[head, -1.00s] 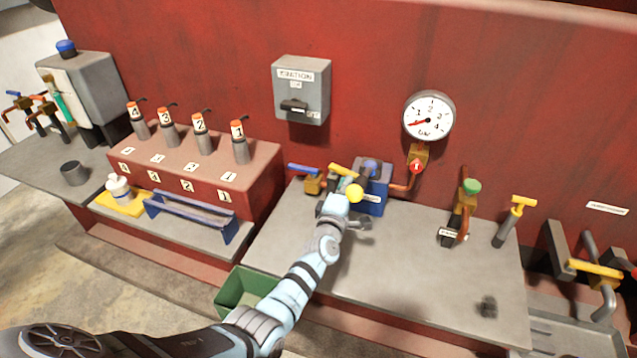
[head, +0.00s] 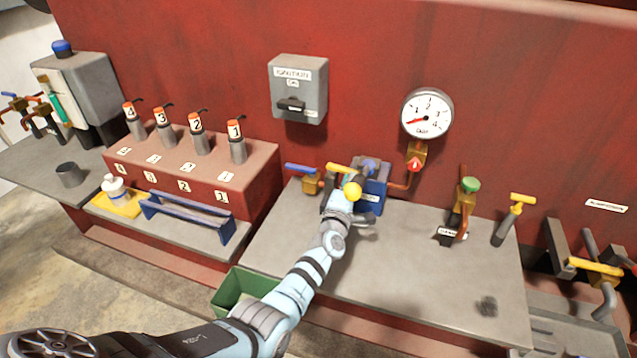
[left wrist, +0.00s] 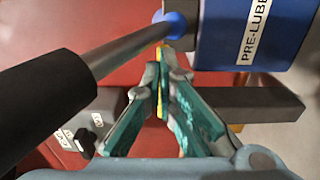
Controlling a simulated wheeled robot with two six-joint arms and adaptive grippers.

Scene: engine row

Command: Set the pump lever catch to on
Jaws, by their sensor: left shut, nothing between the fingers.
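The blue pump (head: 372,190) stands on the grey bench against the red wall. The left wrist view shows its blue body (left wrist: 225,30) with a PRE-LUBE label. A grey lever rod (left wrist: 125,50) with a black grip (left wrist: 45,110) runs out from it. My left gripper (head: 340,203) is at the near side of the pump, partly hidden by its own wrist in the head view. Its fingertips (left wrist: 162,75) are together and empty, just under the lever. A small yellow part (left wrist: 160,52) shows just beyond the tips; I cannot tell whether they touch it. The catch's setting cannot be read.
A blue-handled valve (head: 308,178) is left of the pump. A green bin (head: 238,288) sits below my forearm. The bench (head: 400,275) front is mostly clear.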

